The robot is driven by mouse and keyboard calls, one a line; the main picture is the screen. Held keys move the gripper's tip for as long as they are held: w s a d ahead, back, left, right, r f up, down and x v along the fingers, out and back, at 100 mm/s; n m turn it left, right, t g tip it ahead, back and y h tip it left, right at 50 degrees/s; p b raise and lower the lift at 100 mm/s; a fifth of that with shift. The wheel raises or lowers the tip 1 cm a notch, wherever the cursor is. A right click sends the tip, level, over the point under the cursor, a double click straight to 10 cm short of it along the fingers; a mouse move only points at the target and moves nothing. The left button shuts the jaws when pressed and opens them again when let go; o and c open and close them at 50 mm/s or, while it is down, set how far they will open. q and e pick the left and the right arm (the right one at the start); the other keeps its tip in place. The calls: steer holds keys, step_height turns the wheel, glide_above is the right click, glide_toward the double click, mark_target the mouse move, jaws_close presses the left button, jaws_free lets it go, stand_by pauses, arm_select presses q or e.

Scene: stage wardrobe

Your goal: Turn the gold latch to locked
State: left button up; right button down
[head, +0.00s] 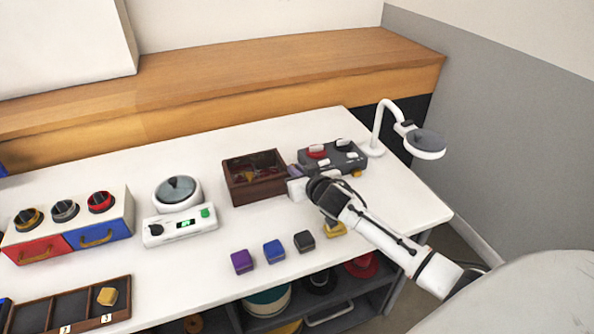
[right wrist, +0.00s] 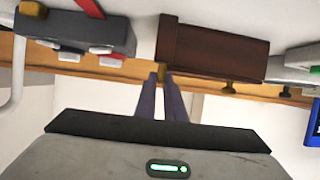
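A dark brown wooden box (head: 241,191) with an open or see-through top stands at the table's back middle. It also shows in the right wrist view (right wrist: 212,50), upside down. A small gold latch (right wrist: 162,75) shows at the box's edge there, between my right fingertips. My right gripper (right wrist: 161,77) has its purple fingers close together around the latch, with a narrow gap filled by it. In the head view my right gripper (head: 292,178) is at the box's right side and hides the latch. The latch's setting cannot be read. My left gripper is not in view.
A dark grey switch box (head: 345,160) stands right of the brown box, close to my gripper. A white lamp (head: 378,130) is beyond it. Several coloured blocks, such as a purple one (head: 242,261), lie in front.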

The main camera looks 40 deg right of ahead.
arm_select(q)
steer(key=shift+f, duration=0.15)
